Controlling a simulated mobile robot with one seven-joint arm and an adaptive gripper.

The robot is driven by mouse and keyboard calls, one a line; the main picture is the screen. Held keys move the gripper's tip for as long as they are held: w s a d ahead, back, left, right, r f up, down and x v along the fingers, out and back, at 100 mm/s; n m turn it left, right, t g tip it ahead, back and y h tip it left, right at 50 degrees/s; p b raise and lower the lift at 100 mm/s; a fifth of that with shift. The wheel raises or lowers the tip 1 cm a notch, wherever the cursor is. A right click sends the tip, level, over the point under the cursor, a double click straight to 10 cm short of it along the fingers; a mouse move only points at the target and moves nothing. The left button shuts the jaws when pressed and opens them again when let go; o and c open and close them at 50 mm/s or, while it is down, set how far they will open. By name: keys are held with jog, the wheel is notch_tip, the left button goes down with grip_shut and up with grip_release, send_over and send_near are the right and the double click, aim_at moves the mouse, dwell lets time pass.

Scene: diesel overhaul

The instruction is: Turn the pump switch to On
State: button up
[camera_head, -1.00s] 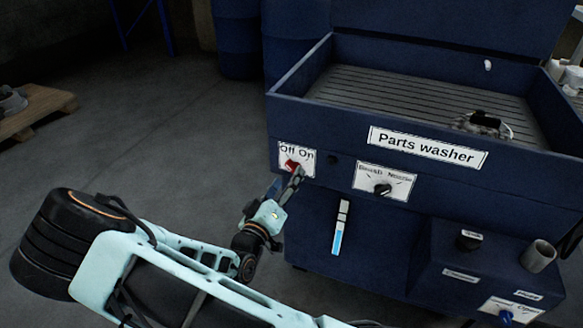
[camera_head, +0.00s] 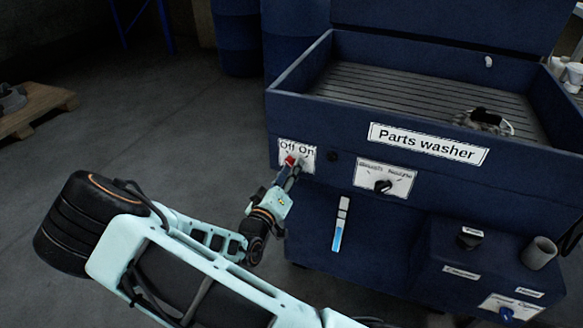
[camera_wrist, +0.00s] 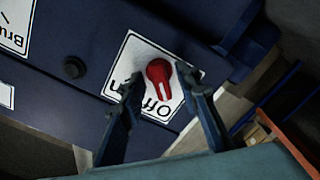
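The red pump switch (camera_head: 289,160) sits on a white Off/On label (camera_head: 309,158) at the left of the parts washer's front panel. In the wrist view the switch (camera_wrist: 158,71) shows clearly, and its marked end points toward the word "Off" on the label (camera_wrist: 137,50). My gripper (camera_head: 294,168) is at the label, close in front of the switch. In the wrist view my gripper (camera_wrist: 160,82) is open, with one fingertip on each side of the switch. I cannot tell whether either finger touches it.
A black knob on a second label (camera_head: 383,187) is to the right. The washer's rim (camera_head: 300,70) stands above the switch. A level gauge (camera_head: 341,224) and a control box (camera_head: 440,262) are lower right. Open floor (camera_head: 150,130) lies left.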

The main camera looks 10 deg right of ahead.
jog(key=c, duration=0.6)
jog(key=m+b, duration=0.3)
jog(key=m, duration=0.3)
jog(key=m+b, duration=0.3)
jog(key=m, duration=0.3)
jog(key=m+b, duration=0.4)
jog(key=m, duration=0.2)
jog(key=shift+s+d, duration=0.2)
jog(key=shift+d, duration=0.05)
jog(key=o, duration=1.6)
jog(key=shift+c, duration=0.2)
